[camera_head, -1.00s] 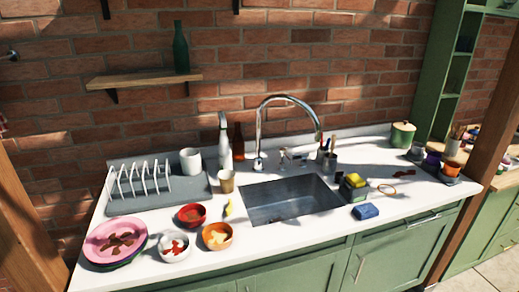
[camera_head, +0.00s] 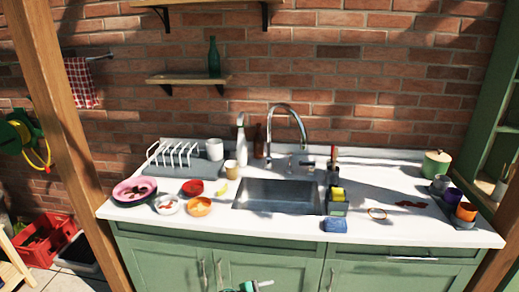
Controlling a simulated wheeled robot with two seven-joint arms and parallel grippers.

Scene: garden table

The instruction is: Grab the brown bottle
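The brown bottle (camera_head: 258,142) stands upright at the back of the white counter, near the brick wall. It is slim and dark brown. It is just right of a white bottle (camera_head: 241,140) and left of the chrome tap (camera_head: 301,123). Its base is partly hard to see at this size.
A sink (camera_head: 275,195) lies in front of the tap. A dish rack (camera_head: 175,155), white cup (camera_head: 214,149), tan cup (camera_head: 230,169) and several bowls fill the counter's left. A green bottle (camera_head: 214,58) stands on a wall shelf. A small teal-and-white piece at the bottom edge is unclear.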

